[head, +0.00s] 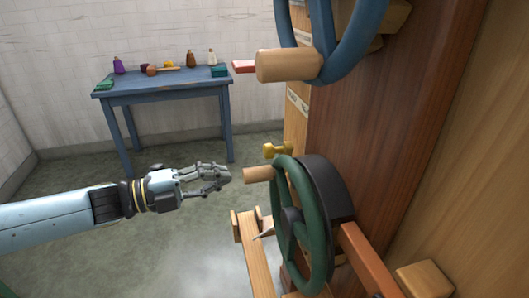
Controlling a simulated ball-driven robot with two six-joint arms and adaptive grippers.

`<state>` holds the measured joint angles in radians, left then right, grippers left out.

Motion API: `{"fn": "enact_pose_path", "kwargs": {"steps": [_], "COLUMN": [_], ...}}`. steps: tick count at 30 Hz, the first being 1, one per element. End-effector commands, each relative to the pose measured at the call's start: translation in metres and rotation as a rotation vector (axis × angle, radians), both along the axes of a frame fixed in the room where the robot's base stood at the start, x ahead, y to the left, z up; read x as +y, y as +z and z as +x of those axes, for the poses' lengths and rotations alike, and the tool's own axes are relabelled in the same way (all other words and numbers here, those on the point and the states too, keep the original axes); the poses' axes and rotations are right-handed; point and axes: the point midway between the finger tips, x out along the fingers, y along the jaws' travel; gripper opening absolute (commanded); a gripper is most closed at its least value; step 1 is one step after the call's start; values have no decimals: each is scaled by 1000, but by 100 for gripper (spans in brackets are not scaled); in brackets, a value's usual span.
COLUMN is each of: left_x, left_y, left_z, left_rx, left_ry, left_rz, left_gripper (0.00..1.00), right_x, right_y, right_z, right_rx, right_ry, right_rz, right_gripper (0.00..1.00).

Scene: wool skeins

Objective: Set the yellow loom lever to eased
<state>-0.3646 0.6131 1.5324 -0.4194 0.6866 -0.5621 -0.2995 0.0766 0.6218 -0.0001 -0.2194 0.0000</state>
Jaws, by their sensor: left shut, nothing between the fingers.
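A small yellow part (274,150), seemingly the yellow loom lever, sticks out from the wooden loom's side just above the green wheel. Its lower part is hidden behind the wheel, and I cannot tell its setting. My left gripper (228,173) comes in from the left. It is shut and empty, with its fingertips left of and a little below the yellow part, close to the green wheel's wooden handle (257,174) in the picture. I see a gap between them. My right gripper is not in view.
The green wheel (312,230) and a blue wheel (345,55) with a wooden handle (287,65) stand out from the loom post (390,110). A red bar (244,67) shows behind that handle. A blue table (165,88) with small items stands at the back. Floor left is open.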

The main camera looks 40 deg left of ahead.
Motion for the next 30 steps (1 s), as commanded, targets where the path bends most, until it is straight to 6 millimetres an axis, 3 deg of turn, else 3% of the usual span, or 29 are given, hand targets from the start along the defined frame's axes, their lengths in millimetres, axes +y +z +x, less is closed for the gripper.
{"fn": "enact_pose_path", "kwargs": {"steps": [14, 30], "left_x": [-6, -52], "left_y": [4, 4], "left_z": [6, 77], "left_rx": [-15, -13], "left_ry": [-13, -11], "left_rz": [6, 6], "left_gripper": [0, 0], "right_x": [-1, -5], "right_y": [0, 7], "right_z": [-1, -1], "right_rx": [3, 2], "right_ry": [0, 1], "right_rz": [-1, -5], "right_gripper": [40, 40]}}
